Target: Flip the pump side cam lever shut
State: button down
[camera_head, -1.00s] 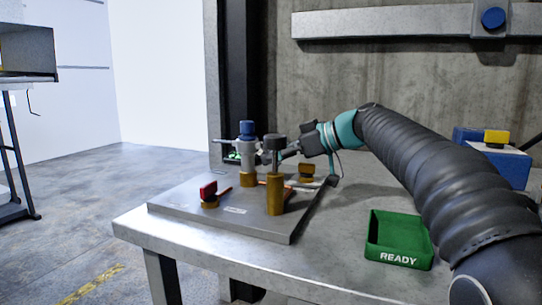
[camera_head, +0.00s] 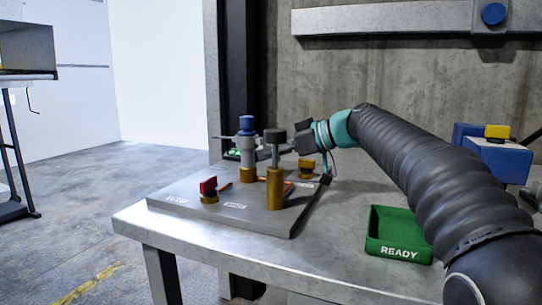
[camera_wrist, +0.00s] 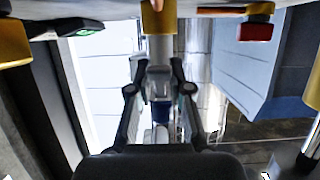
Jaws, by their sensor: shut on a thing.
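A grey coupling (camera_head: 246,150) with a blue cap (camera_head: 246,123) stands upright on a brass post at the back of the metal plate. A thin grey bar (camera_head: 221,137) sticks out from its left side, roughly level; I cannot tell whether it is the pump side cam lever. My gripper (camera_head: 265,153) reaches in from the right, partly behind a dark-capped brass post. In the wrist view, which looks upside down, my gripper (camera_wrist: 160,80) has one finger on each side of the coupling and is shut on it. The exact contact is too small to tell.
The dark-capped brass post (camera_head: 275,187) stands in front of my gripper. A green READY tray (camera_head: 398,236) is at right. The bench front is clear.

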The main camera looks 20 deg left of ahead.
jog(key=y+b, duration=0.1)
jog(key=b, duration=0.1)
jog(key=shift+a+f+b, duration=0.15)
jog(key=shift+f+b, duration=0.2)
jog(key=shift+r, duration=0.2)
jog(key=c, duration=1)
grip_release()
jog(key=shift+c, duration=0.2)
jog(key=v, duration=1.2)
jog(key=shift+f, duration=0.15)
